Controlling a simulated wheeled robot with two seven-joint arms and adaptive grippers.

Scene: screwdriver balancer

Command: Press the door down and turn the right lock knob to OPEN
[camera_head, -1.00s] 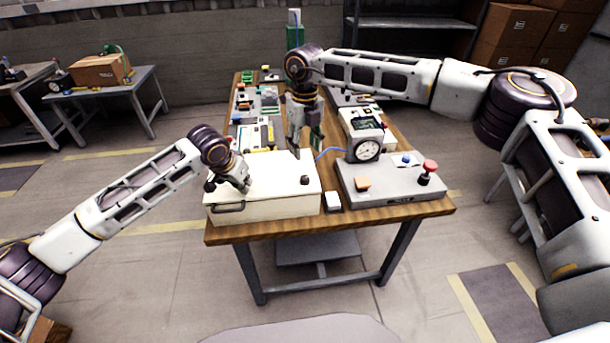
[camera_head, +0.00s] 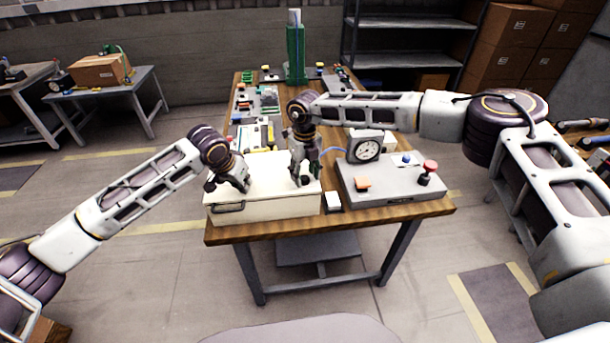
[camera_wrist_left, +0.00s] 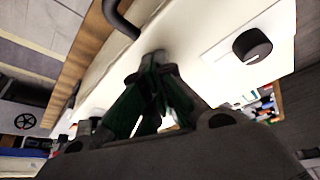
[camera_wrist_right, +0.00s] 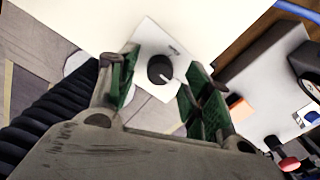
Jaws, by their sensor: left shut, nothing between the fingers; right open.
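The cream box (camera_head: 262,207) with its flat door on top stands at the table's near left, with a dark handle (camera_head: 229,208) on its front. My left gripper (camera_head: 246,188) is shut and empty, its tips at the door's surface near the handle; the left wrist view shows a black knob (camera_wrist_left: 252,46) beside it. My right gripper (camera_head: 305,180) is open over the box's right side and points down. In the right wrist view the black right lock knob (camera_wrist_right: 160,69) on its pale plate (camera_wrist_right: 150,37) appears between the open fingers (camera_wrist_right: 162,72). Whether they touch it cannot be told.
A grey console (camera_head: 395,186) with a dial gauge (camera_head: 367,150), an orange block (camera_head: 362,184) and a red button (camera_head: 430,166) stands right of the box. A small white block (camera_head: 333,200) lies between them. Several parts lie behind the box.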

